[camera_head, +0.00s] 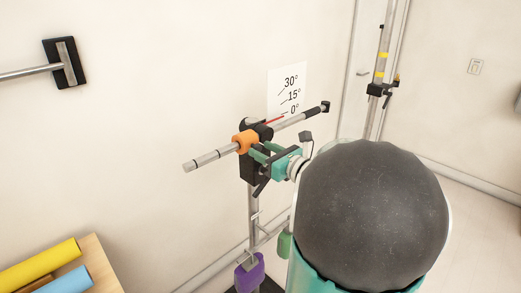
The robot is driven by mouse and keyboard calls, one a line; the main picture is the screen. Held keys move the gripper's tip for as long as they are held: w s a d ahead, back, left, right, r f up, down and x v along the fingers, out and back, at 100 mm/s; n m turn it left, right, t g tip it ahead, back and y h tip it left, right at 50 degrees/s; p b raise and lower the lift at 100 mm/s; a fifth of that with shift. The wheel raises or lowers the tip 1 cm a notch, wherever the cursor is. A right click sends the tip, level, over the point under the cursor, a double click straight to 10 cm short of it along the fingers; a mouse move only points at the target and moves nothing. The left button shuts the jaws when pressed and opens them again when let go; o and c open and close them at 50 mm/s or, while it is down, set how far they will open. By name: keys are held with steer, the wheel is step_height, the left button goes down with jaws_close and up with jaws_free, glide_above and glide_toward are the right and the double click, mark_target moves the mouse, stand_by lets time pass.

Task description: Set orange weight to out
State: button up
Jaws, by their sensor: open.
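The orange weight (242,141) is a collar around a light metal bar (207,159), just left of the dark pivot block. The bar slopes up to the right and has thin dark rings on its bare left part. No label reading "out" can be read. My teal and black gripper (259,168) is open, just right of and below the orange weight, in front of the stand. Its fingers point left toward the weight. I cannot tell whether a finger touches the weight or the bar.
A card (288,92) with 30°, 15° and 0° marks is behind the bar, with a red pointer near 0°. A purple piece (250,272) hangs low on the stand. Yellow (38,263) and blue (63,281) rolls lie at bottom left. Space left of the bar is clear.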

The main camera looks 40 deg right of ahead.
steer(key=shift+w+a, duration=0.1)
steer(key=shift+w, duration=0.6)
jaws_close()
